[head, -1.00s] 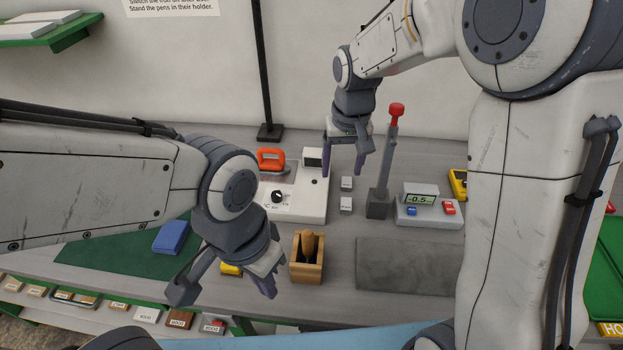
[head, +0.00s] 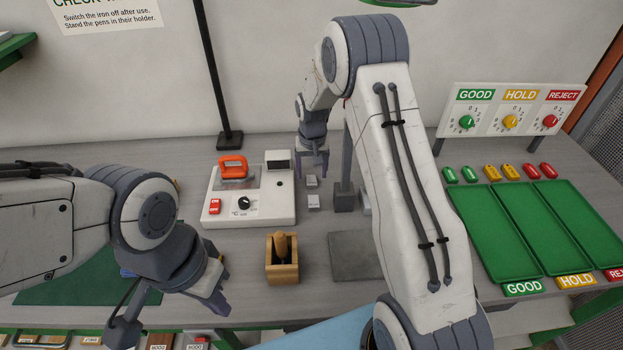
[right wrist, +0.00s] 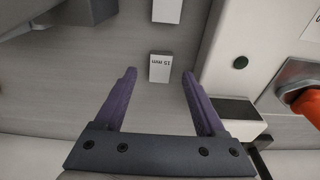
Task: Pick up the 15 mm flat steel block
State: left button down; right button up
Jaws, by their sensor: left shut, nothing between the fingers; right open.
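The 15 mm flat steel block (right wrist: 160,68) is a small pale grey block whose label reads upside down in the right wrist view. In the head view it appears to be the farther of two small blocks (head: 311,181), on the bench right of the soldering station. My right gripper (head: 312,170) is open above it. In the right wrist view the block lies ahead, between the lines of the purple fingers (right wrist: 159,78), with nothing gripped. My left gripper (head: 222,304) is shut and empty over the front left of the bench.
A second small block (head: 313,202) lies just nearer. A grey post base (head: 344,197) stands on the right. Green trays (head: 490,232) lie far right.

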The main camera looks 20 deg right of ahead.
aim_at(312, 182)
jog(key=shift+w+f, duration=0.15)
jog(key=shift+f, duration=1.1)
grip_shut()
